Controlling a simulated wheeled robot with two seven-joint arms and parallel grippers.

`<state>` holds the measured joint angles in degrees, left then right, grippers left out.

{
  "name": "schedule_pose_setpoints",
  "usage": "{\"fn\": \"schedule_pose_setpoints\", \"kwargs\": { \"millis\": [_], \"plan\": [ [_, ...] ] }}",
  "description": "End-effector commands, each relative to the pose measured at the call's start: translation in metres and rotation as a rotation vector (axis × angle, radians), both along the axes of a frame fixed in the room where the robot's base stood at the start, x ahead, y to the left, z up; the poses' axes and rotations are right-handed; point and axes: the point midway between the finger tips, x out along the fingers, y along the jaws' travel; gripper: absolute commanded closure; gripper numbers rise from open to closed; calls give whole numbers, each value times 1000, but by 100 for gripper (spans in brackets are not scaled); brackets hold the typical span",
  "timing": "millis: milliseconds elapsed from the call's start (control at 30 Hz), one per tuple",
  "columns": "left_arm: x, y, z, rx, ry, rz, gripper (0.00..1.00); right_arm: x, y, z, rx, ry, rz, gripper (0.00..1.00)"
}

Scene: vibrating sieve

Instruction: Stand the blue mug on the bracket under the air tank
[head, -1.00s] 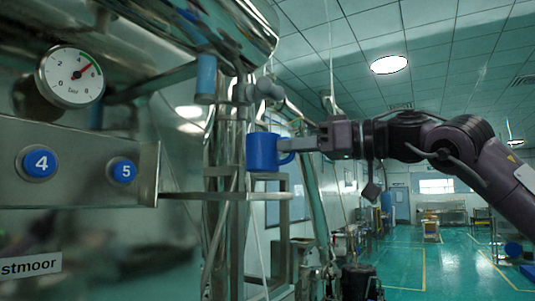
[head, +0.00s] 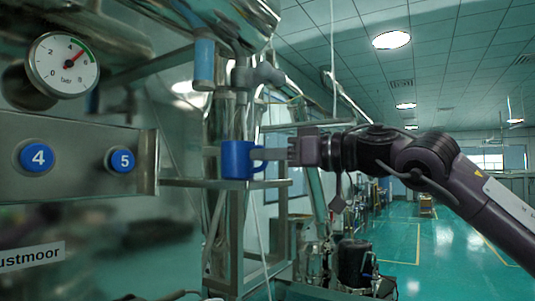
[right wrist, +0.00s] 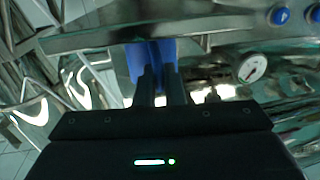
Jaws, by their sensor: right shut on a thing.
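The blue mug (head: 237,160) is upright at the metal bracket (head: 270,184), a frame of thin bars and posts. Its base appears at the level of the bracket's top bars; I cannot tell whether it touches them. The shiny air tank (head: 235,15) is above, at the top of the head view. My right gripper (head: 270,154) comes from the right and is shut on the mug's handle side. In the right wrist view the mug (right wrist: 142,62) shows beyond the two fingers (right wrist: 161,86), partly hidden by them. My left gripper is not in view.
Left of the mug is a metal panel with blue buttons 4 (head: 37,156) and 5 (head: 122,160), and a pressure gauge (head: 62,65) above. A blue-sleeved pipe (head: 204,64) and a grey valve (head: 258,75) hang close above the mug. Open green floor lies at right.

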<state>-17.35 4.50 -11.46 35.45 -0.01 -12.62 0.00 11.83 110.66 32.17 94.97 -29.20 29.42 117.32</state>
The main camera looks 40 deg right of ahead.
Motion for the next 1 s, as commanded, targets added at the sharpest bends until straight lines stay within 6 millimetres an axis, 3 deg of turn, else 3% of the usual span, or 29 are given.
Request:
{"fn": "schedule_pose_setpoints", "kwargs": {
  "millis": [33, 200, 533, 667, 1000],
  "plan": [
    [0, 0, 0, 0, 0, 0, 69, 0, 0, -1, 0, 0, 0, 89],
    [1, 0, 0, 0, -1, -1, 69, 0, 0, -1, 0, 0, 0, 69],
    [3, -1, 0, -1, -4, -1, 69, -1, -1, 3, 0, 0, -1, 69],
    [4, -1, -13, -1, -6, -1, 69, -16, -10, 0, 1, -6, -2, 69],
    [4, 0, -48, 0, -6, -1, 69, -77, -48, -1, 2, -5, -2, 69]
  ]
}}
